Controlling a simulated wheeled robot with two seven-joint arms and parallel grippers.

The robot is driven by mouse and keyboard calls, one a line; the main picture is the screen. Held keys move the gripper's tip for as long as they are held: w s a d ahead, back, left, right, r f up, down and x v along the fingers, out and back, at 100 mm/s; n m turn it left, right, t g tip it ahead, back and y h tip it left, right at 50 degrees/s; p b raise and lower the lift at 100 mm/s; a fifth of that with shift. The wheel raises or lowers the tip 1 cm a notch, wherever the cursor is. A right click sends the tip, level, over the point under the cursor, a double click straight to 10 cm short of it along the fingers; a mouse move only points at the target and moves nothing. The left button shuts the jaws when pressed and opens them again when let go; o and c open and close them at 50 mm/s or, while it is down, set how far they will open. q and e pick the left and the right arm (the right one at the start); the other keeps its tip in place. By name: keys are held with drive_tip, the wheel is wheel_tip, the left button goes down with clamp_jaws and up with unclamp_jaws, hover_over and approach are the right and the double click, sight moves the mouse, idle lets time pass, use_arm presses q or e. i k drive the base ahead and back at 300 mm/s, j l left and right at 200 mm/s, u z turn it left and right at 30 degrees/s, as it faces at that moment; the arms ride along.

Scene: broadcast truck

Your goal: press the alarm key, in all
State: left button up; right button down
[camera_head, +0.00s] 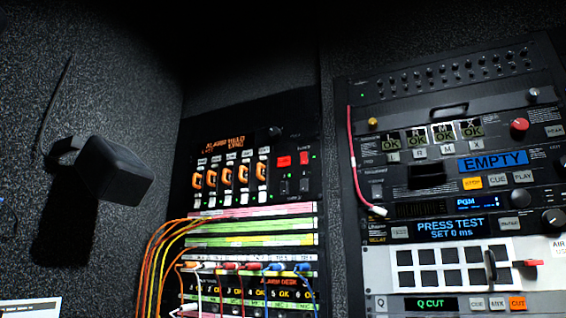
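An alarm panel (242,185) stands in the middle rack. Its small orange display (224,143) seems to read "ALARM HELD". Below it is a row of several orange-handled switches. To their right are a lit red key (284,161) and a smaller red switch (304,158). The lettering by them is too small to read, so I cannot tell which is the alarm key. Lower down, a strip (280,282) reads "ALARM DESK" above numbered "OK" fields. Neither of my grippers is in view, and nothing touches the panel.
Orange and yellow cables (160,250) loop left of the patch rows. A pink cable (352,150) hangs before the right rack. That rack has displays reading "EMPTY" (492,163) and "PRESS TEST" (450,228). A black box (115,170) juts from the left wall.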

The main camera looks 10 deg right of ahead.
sight(285, 161)
drive_tip(key=k+l+u, duration=0.15)
drive_tip(key=k+u, duration=0.2)
drive_tip(key=l+u, duration=0.25)
drive_tip(key=u, duration=0.15)
drive_tip(key=l+u, duration=0.4)
drive_tip(key=j, duration=0.1)
